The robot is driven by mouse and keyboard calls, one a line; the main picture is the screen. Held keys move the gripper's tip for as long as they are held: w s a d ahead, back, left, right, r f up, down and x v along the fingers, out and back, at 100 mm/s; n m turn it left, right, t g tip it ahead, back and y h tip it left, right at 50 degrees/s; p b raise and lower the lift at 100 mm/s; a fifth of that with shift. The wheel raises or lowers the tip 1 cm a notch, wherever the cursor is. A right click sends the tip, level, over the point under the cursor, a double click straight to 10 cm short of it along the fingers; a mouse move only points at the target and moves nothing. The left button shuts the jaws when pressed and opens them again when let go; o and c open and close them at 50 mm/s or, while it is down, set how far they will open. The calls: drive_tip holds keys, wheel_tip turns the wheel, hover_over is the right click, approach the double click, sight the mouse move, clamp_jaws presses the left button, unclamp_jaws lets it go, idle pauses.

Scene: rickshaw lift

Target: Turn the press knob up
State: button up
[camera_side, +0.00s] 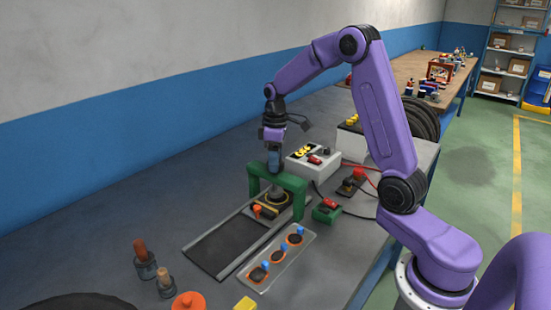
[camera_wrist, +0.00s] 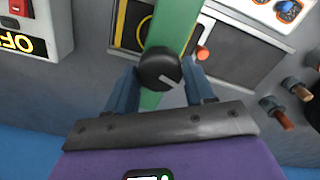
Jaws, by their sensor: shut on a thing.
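The press knob (camera_wrist: 158,66) is round and black, with a white mark pointing to the lower right in the wrist view. It sits on top of the green press frame (camera_wrist: 176,22), which stands on the bench in the side view (camera_side: 290,182). My gripper (camera_side: 274,166) points down over the frame's crossbar. In the wrist view its two blue fingers stand on either side of the knob, and it is shut on the knob. In the side view the fingers hide the knob. Under the frame is a round plate with yellow and black marking (camera_wrist: 135,28).
A dark track (camera_side: 228,245) runs from the press toward the front left. A tray (camera_side: 285,258) with orange discs and blue knobs lies at its right. A grey switch box (camera_side: 318,166) stands behind the press. A green box with a red switch (camera_side: 326,210) is at the right.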

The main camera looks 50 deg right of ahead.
drive_tip(key=n, duration=0.5)
drive_tip(key=shift+n, duration=0.3)
drive_tip(key=n, duration=1)
drive_tip(key=shift+n, duration=0.4)
drive_tip(key=n, duration=0.4)
drive_tip(key=shift+n, duration=0.3)
drive_tip(key=o, duration=1)
drive_tip(key=shift+o, duration=0.2)
drive_tip(key=shift+r, duration=0.1)
wheel_tip(320, 180, up, 17)
drive_tip(key=shift+r, duration=0.15)
